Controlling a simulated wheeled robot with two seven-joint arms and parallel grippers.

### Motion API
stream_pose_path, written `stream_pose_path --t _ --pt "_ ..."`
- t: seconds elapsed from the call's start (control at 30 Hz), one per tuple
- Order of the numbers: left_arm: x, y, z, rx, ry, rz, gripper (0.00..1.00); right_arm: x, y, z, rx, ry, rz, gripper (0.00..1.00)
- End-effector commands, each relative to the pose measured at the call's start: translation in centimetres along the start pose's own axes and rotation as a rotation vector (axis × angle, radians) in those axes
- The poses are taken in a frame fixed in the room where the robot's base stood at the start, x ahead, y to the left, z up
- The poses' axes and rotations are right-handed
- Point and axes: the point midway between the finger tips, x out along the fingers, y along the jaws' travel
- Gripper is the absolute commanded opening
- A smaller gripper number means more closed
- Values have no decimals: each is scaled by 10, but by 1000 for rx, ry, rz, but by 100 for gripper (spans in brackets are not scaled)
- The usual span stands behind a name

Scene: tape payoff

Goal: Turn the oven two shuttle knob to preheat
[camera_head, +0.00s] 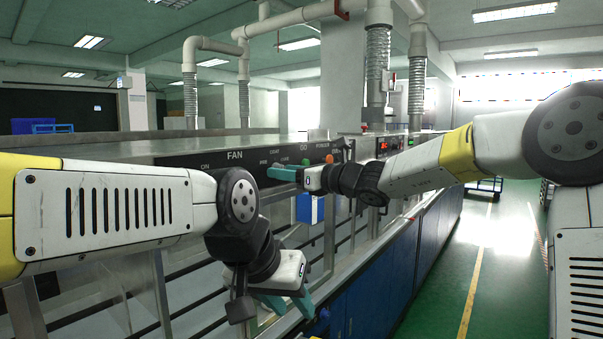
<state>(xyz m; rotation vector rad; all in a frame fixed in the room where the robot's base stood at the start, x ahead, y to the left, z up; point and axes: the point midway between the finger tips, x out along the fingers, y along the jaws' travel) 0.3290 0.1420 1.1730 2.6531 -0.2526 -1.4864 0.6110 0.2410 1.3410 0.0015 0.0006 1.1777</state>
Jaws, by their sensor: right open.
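The oven control panel (210,162) runs across the middle, with a "FAN" label and several small knobs and buttons. Small green (306,162) and orange (329,158) controls sit near its right end.
A second panel with red lights (384,147) lies further along the line. Blue cabinet fronts (365,295) run below. Pipes and ducts (377,65) rise above the ovens. The green floor aisle (505,270) on the right is clear, with a trolley (484,186) further back.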

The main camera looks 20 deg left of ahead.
Motion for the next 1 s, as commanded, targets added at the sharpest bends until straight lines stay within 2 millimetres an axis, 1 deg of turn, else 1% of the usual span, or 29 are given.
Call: stream_pose_path --t 0.27,0.3,0.37,0.4,0.53,0.87,1.0 --pt "0 0 0 0 0 0 36 3 0 0 -1 0 0 50" --pt "0 0 0 0 0 0 36 3 0 0 -1 0 0 46" --pt "0 0 0 0 0 0 36 3 0 0 -1 0 0 34" --pt "0 0 0 0 0 0 36 3 0 0 -1 0 0 26" --pt "0 0 0 0 0 0 36 2 0 0 -1 0 0 0" --pt "0 0 0 0 0 0 36 2 0 0 -6 0 0 0" --pt "0 0 0 0 0 0 36 3 0 0 -34 1 0 0"
